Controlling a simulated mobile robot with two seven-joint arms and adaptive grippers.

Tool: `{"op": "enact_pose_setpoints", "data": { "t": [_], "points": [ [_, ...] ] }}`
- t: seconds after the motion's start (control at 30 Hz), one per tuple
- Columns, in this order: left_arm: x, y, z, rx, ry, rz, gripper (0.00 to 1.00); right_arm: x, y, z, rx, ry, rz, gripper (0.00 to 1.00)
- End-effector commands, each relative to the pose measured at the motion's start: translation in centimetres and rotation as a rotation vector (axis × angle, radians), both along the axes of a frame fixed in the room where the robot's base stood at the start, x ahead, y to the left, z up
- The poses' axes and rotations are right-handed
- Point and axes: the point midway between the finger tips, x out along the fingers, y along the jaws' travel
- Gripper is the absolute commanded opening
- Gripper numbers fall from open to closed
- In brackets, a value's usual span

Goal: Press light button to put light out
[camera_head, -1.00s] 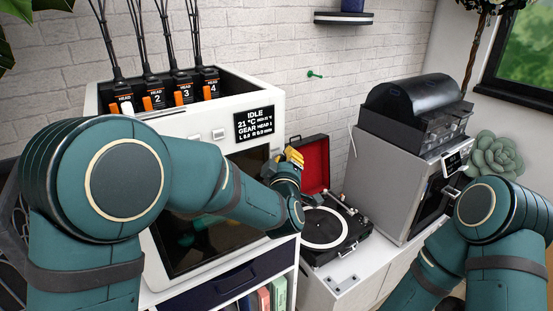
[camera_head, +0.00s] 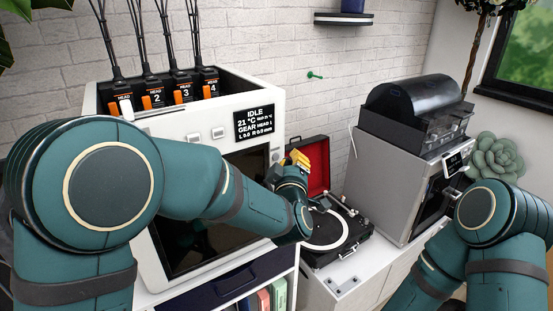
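The white machine (camera_head: 225,90) has small pale square buttons on its front panel, one (camera_head: 218,132) left of the black display and another (camera_head: 196,140) further left. I cannot read any label telling which is the light button. The display (camera_head: 254,124) reads IDLE. My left gripper (camera_head: 299,158), with yellow finger parts, is beyond the machine's right front edge, in front of the red-lined lid, apart from the buttons. Its fingers are small and partly hidden by its own wrist, so their opening is unclear. My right gripper is out of view.
A record player (camera_head: 350,243) with an open red-lined lid (camera_head: 318,165) stands right of the machine. A grey machine (camera_head: 392,178) with a dark cover is further right. My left forearm crosses in front of the white machine's dark window (camera_head: 190,252).

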Motion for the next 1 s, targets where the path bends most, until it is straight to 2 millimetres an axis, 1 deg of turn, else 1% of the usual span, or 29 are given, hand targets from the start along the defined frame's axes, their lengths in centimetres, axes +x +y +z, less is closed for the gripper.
{"op": "enact_pose_setpoints", "data": {
  "t": [0.2, 0.5, 0.87, 0.93, 0.97, 1.0],
  "points": [
    [-1.7, -1.2, 0.0, 0.0, 0.0, -0.001, 0.0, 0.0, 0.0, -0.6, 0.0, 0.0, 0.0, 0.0],
    [-3.7, -2.7, 0.0, 0.0, 0.0, -0.001, 0.0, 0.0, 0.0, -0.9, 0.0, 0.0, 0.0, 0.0],
    [-3.9, -2.8, 0.0, 0.0, 0.0, 0.0, 0.0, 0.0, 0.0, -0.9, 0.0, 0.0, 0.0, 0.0],
    [-3.9, -2.8, 0.0, 0.0, 0.0, 0.0, 0.0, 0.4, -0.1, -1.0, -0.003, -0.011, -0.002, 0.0],
    [-3.8, -2.7, -0.4, 0.007, 0.01, -0.001, 0.0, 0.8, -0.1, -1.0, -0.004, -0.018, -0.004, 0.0],
    [-3.6, -2.3, -1.6, 0.026, 0.035, -0.006, 0.0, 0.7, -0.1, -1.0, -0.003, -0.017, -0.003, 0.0]
  ]
}}
